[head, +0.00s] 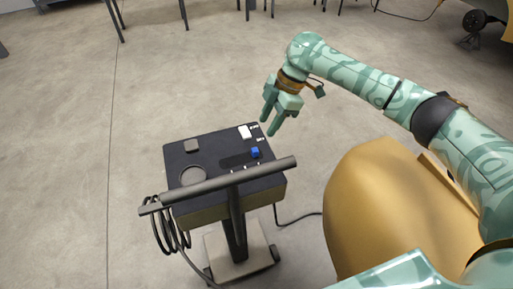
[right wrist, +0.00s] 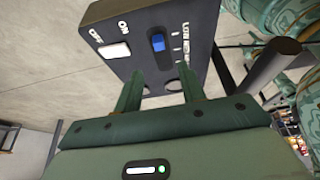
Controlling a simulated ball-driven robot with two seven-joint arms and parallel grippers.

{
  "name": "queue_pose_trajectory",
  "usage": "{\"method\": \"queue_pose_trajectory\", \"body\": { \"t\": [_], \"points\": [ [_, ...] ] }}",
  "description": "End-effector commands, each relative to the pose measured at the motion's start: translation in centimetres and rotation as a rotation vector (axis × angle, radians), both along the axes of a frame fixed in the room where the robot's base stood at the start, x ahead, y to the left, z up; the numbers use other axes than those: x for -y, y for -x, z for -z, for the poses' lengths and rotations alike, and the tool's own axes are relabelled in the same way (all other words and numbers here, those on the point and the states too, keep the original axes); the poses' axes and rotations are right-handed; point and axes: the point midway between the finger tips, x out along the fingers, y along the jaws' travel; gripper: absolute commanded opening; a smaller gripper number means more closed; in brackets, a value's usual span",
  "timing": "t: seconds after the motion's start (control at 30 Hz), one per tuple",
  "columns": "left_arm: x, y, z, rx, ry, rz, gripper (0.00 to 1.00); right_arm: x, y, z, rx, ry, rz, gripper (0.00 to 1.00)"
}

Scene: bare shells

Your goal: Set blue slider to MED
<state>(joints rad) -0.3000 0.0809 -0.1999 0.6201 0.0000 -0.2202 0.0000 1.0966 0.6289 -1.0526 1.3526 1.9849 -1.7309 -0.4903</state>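The blue slider (head: 255,152) is a small blue knob at the right end of a dark slot on the black control panel (head: 208,150). In the right wrist view the blue slider (right wrist: 158,43) sits in its slot near printed text that seems to read LOW; the other marks are too small to read. My right gripper (head: 268,125) is above the panel's far right corner, apart from the knob. In the right wrist view its two fingers (right wrist: 160,75) are spread with nothing between them. My left gripper is not in view.
A white ON/OFF switch (head: 244,131) lies beyond the slider. A dark handle bar (head: 215,183) crosses the panel's near side. A grey square (head: 191,146) and a round dial (head: 193,175) are on the left. A coiled cable (head: 166,230) hangs at the left. The surrounding floor is mostly clear.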

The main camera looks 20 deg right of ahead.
Motion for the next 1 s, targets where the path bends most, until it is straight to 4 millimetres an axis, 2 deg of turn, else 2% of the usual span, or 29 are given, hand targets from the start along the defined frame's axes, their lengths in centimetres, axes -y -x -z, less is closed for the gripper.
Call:
{"method": "queue_pose_trajectory", "body": {
  "t": [0.03, 0.2, 0.4, 0.57, 0.83, 0.87, 0.9, 1.0],
  "points": [
    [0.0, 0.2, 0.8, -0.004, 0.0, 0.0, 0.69, -0.5, 0.1, 1.9, -0.006, 0.0, 0.001, 0.4],
    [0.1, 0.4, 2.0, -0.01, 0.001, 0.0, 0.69, -2.1, 0.1, 5.8, -0.005, 0.0, 0.001, 0.4],
    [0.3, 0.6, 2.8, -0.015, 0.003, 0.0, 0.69, -3.3, 0.1, 8.7, -0.003, 0.001, 0.001, 0.4],
    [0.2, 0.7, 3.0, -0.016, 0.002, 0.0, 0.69, -3.8, 0.1, 9.6, -0.001, 0.002, 0.002, 0.4],
    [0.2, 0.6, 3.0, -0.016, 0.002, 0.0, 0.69, -3.8, 0.1, 9.6, 0.001, 0.002, 0.001, 0.4],
    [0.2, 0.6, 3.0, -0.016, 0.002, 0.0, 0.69, -3.8, 0.1, 9.6, 0.001, 0.002, 0.001, 0.34],
    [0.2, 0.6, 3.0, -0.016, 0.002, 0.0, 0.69, -3.8, 0.1, 9.6, 0.001, 0.002, 0.001, 0.23],
    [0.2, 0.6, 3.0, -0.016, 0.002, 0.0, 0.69, -3.8, 0.1, 9.6, 0.001, 0.002, 0.001, 0.0]
  ]
}}
